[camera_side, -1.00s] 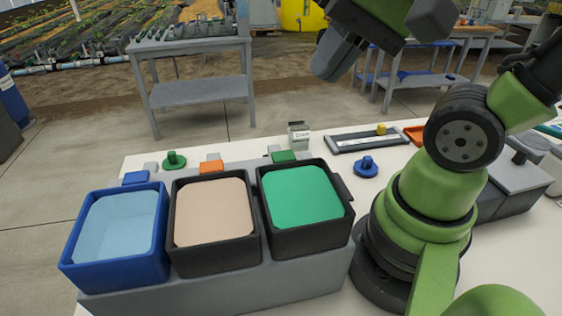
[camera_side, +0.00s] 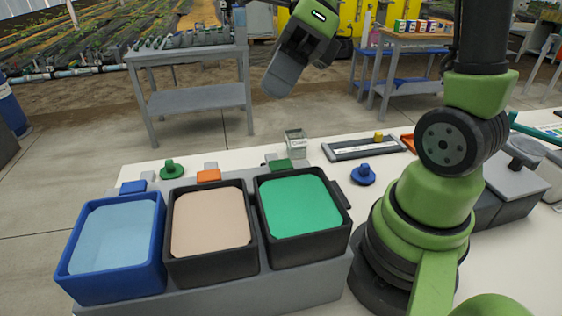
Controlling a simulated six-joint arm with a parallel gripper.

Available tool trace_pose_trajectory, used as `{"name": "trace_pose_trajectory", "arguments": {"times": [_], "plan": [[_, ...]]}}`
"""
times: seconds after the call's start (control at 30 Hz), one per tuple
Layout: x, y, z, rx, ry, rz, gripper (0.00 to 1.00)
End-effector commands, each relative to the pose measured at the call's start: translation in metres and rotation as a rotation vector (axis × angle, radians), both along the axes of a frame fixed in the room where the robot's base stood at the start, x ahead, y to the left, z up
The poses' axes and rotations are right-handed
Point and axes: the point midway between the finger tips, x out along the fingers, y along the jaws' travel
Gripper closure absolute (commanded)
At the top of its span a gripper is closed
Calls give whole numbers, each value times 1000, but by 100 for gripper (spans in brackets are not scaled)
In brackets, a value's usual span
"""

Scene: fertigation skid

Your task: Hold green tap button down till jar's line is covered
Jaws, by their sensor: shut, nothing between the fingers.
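My gripper (camera_side: 277,85) is shut and empty, pointing down in the air above and behind the tanks. The green button (camera_side: 281,165) sits behind the tank of green liquid (camera_side: 262,238), with the gripper well above it and apart from it. A small clear jar (camera_side: 296,142) with a pale label stands just behind the green button. I cannot make out the jar's line or any liquid in it. The tap outlet is not clearly visible.
A blue tank (camera_side: 72,272) and a dark tank of peach liquid (camera_side: 205,268) stand left, with a blue button (camera_side: 133,187) and an orange button (camera_side: 208,176) behind. A green knob (camera_side: 171,171), a blue knob (camera_side: 363,175) and a grey tray (camera_side: 338,156) lie nearby.

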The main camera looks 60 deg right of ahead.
Motion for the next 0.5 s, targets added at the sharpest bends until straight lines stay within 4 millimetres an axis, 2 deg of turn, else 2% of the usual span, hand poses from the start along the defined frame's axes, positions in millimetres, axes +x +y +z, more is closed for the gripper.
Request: {"name": "trace_pose_trajectory", "arguments": {"times": [0.27, 0.5], "plan": [[0, 0, -13, 2, 2, 2, 100], [0, 1, -47, 3, 4, 2, 100]]}}
